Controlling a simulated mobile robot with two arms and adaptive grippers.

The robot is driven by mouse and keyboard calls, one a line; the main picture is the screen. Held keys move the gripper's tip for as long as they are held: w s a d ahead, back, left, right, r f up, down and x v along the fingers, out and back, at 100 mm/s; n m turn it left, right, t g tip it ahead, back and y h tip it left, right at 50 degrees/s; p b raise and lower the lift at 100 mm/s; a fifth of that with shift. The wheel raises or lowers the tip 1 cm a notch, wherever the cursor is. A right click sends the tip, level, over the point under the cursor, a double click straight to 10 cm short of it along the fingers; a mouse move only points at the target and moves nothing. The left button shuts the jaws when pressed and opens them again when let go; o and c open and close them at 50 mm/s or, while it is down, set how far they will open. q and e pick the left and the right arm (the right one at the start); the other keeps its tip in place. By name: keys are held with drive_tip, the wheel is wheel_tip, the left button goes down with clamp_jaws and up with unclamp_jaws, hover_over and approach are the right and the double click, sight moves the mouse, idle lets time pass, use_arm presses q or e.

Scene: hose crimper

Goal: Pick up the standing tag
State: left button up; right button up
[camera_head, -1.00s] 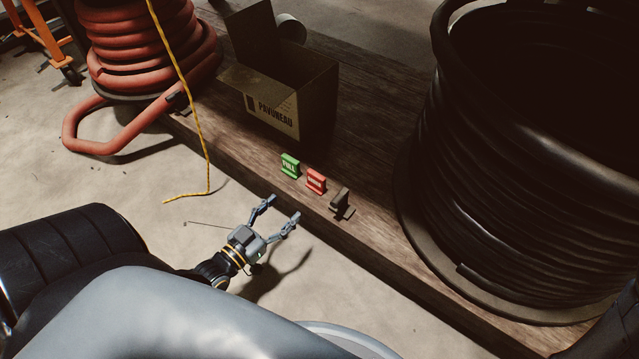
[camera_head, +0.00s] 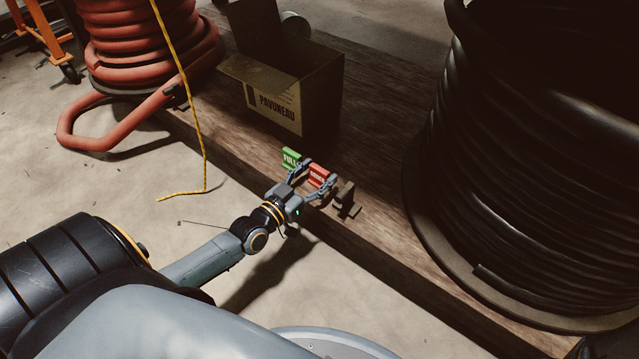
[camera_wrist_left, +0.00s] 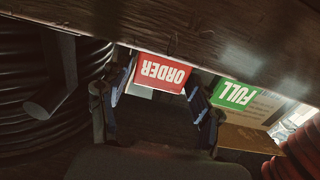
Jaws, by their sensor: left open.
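The red tag (camera_head: 319,175), lettered ORDER, stands near the front edge of the wooden platform. It also shows in the left wrist view (camera_wrist_left: 162,73), its lettering upside down there. The green tag (camera_head: 291,158), lettered FULL, stands just to its left. It shows right of the red tag in the left wrist view (camera_wrist_left: 237,94). My left gripper (camera_head: 320,171) is open at the red tag, with one finger on each side of it. I cannot tell whether the fingers touch it. My right gripper is not in view.
A dark empty stand (camera_head: 345,200) is just right of the red tag, close to my finger. An open cardboard box (camera_head: 322,100) is behind the tags. A large black hose coil (camera_head: 500,170) fills the right. A red hose coil (camera_head: 150,50) and yellow cord (camera_head: 185,85) are left.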

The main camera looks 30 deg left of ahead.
use_arm(q)
drive_tip(key=shift+w, duration=0.45)
drive_tip(key=c, duration=0.7)
drive_tip(key=shift+r, duration=0.1)
